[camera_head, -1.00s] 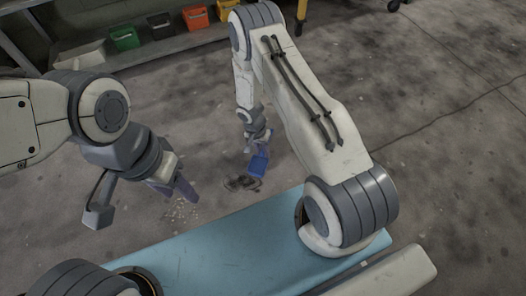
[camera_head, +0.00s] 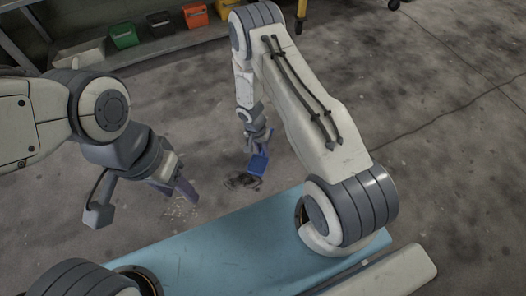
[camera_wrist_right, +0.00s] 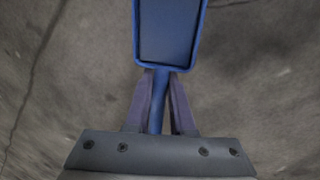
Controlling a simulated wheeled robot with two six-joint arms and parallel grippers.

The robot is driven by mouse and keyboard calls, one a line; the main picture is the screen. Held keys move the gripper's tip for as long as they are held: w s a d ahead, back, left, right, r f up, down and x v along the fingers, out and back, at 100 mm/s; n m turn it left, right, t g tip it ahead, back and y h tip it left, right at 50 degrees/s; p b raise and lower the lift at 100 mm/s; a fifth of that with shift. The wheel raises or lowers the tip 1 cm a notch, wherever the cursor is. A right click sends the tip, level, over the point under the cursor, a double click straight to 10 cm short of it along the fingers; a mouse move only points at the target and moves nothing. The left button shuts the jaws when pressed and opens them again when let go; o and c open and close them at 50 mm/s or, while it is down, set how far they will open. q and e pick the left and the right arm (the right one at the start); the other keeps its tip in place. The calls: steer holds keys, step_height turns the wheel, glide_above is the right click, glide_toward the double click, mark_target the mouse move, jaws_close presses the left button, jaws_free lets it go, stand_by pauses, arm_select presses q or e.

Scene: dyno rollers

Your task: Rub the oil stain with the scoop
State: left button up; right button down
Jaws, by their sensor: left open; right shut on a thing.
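The blue scoop (camera_head: 258,165) is held by my right gripper (camera_head: 254,148), which is shut on its handle. In the right wrist view the scoop's flat pan (camera_wrist_right: 168,30) points away from the gripper (camera_wrist_right: 159,98), its handle between the two fingers. In the head view the dark oil stain (camera_head: 242,181) lies on the floor just below and left of the scoop. I cannot tell whether the scoop touches the floor. The stain is not clearly seen in the right wrist view. My left gripper (camera_head: 142,208) is open and empty, left of the stain.
A patch of pale crumbs (camera_head: 182,212) lies on the floor near my left gripper. Green (camera_head: 124,36), black, orange (camera_head: 195,15) and yellow bins stand on a low shelf at the back left. The floor right of my right arm is clear.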

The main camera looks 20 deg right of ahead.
steer(key=shift+f+b, duration=0.55)
steer(key=shift+f, duration=0.2)
steer(key=shift+a, duration=0.1)
